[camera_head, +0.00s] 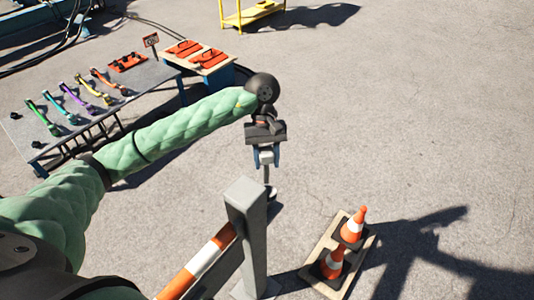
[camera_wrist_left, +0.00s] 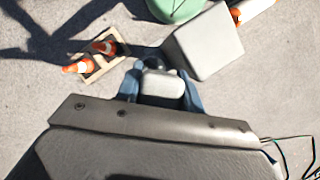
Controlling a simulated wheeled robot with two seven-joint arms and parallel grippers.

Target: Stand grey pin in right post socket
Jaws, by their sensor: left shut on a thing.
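My left gripper (camera_head: 266,160) has blue fingers and is shut on the grey pin (camera_head: 266,173). The pin's thin shaft hangs down below the fingers, roughly upright. In the left wrist view the pin's pale grey head (camera_wrist_left: 163,88) sits between the fingers of my left gripper (camera_wrist_left: 161,84). The grey square post (camera_head: 247,230) stands in front of the gripper in the head view. It also shows in the left wrist view (camera_wrist_left: 208,40), beside the fingers; the pin appears apart from it. I cannot make out a socket opening. My right gripper is not in view.
An orange and white striped rail (camera_head: 205,262) runs left from the post. Traffic cones (camera_head: 352,228) stand on a wooden-edged base at the lower right. A grey table (camera_head: 78,112) with several coloured tools is at the left. Open pavement lies at the right.

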